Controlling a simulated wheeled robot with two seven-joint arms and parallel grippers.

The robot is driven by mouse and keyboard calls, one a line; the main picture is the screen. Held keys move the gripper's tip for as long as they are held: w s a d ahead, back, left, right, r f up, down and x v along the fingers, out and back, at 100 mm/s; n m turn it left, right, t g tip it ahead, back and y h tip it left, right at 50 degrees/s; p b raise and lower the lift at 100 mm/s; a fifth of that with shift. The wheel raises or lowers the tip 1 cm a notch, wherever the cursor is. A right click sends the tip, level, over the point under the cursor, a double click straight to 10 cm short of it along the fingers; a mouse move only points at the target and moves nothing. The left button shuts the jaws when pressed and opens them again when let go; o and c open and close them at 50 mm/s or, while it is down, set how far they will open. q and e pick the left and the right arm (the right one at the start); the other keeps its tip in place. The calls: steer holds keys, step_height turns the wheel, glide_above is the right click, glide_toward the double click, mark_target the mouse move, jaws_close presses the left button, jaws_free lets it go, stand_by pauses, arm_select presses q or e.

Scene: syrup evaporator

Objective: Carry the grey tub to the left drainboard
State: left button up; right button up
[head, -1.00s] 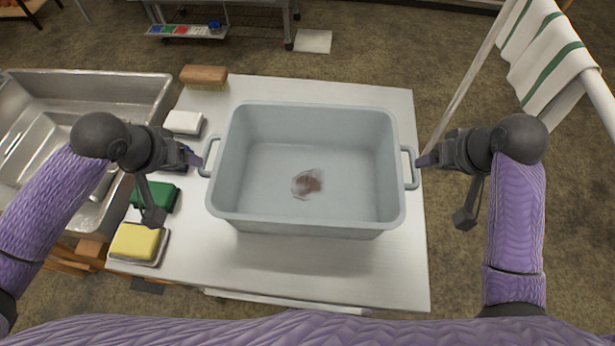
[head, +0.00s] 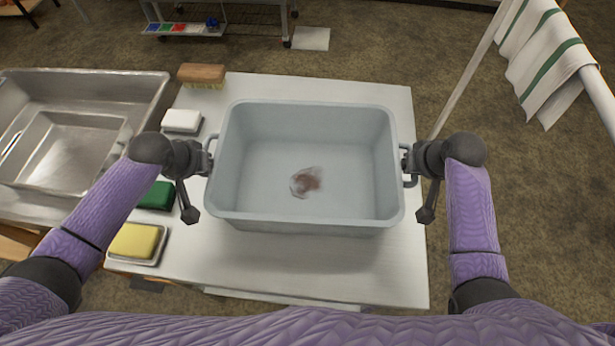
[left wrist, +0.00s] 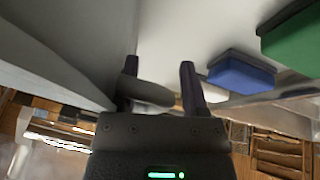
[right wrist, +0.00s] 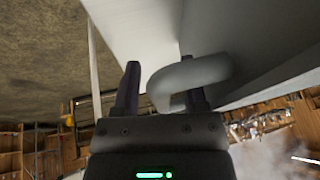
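The grey tub (head: 310,222) sits on the white counter (head: 300,272), with a reddish-brown stain on its floor. My left gripper (head: 206,156) is at the tub's left handle. In the left wrist view that handle (left wrist: 146,93) lies between the two spread fingers, nearer one of them. My right gripper (head: 408,163) is at the right handle. In the right wrist view the handle (right wrist: 190,75) curves across one finger, and the fingers are apart. Neither gripper is visibly closed on its handle. I cannot make out the left drainboard.
A metal sink (head: 150,85) lies left of the counter. A brush (head: 202,75), a white block (head: 182,121), a green block (head: 158,195) and a yellow sponge (head: 134,240) on a dish line the counter's left side. A striped towel (head: 545,60) hangs on a rail at right.

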arm_select(q)
jaws_close()
arm_select(e)
jaws_close()
stand_by(0.9)
